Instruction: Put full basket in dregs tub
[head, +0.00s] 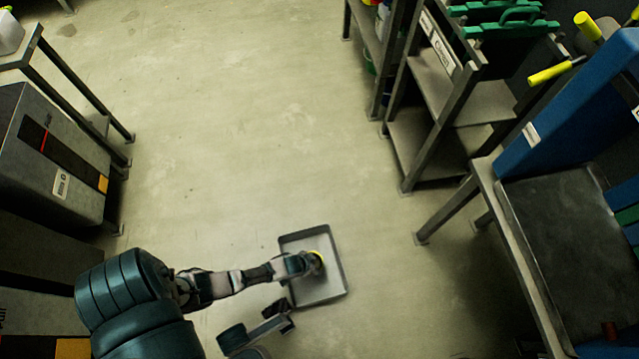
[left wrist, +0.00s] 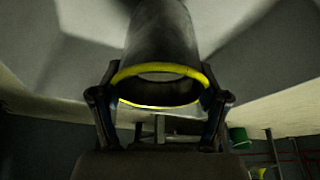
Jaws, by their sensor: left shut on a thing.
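My left gripper (left wrist: 160,108) is shut on a dark grey cylindrical basket (left wrist: 165,45) with a yellow rim, one finger on each side of the rim. In the head view my left gripper (head: 303,264) and the basket (head: 317,258) are over a square, shallow grey tub (head: 335,287) on the floor. I cannot tell whether the basket touches the tub's bottom. The basket's contents cannot be made out.
A metal rack (head: 433,75) with green items stands at the upper right. A steel table (head: 570,240) with a blue machine part (head: 575,95) is at the right. A grey cabinet (head: 45,150) stands at the left. The floor between is clear.

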